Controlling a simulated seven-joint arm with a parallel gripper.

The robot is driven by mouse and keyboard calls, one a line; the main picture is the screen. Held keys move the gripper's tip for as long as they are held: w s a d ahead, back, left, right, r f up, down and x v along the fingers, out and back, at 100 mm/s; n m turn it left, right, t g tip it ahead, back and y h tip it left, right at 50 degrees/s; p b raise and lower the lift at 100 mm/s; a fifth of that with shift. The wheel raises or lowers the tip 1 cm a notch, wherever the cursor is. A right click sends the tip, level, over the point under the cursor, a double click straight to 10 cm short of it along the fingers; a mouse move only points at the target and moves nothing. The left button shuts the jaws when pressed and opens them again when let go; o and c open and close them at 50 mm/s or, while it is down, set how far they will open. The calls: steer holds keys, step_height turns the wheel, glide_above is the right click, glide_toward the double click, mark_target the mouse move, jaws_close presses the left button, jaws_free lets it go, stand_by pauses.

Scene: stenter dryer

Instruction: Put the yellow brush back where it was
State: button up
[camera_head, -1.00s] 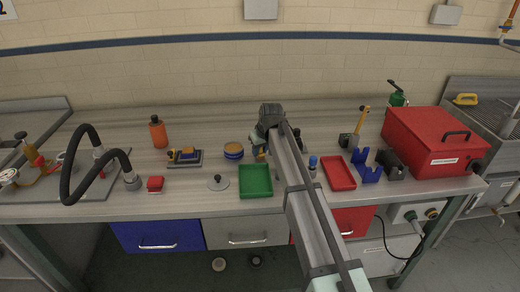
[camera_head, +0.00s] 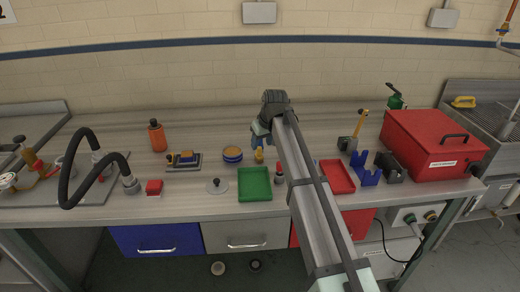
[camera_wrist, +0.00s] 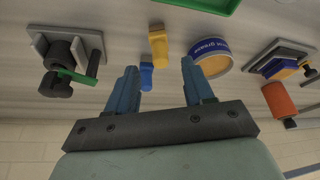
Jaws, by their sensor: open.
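A small yellow piece, which I take for the yellow brush (camera_head: 259,156), is on the bench behind the green tray. It also shows in the wrist view (camera_wrist: 158,45), with a small blue piece (camera_wrist: 146,75) close by. Another yellow object (camera_head: 464,101), perhaps brush-shaped, lies at the sink on the far right. My arm hides part of the bench right of the gripper.
A blue grease tin (camera_head: 232,156) stands left of the yellow piece, and the green tray (camera_head: 254,197) is in front. A grey holder (camera_head: 184,167) and an orange bottle (camera_head: 157,136) are farther left. A red tray (camera_head: 337,177) and red box (camera_head: 430,142) are right.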

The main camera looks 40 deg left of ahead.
steer(key=shift+v, duration=2.55)
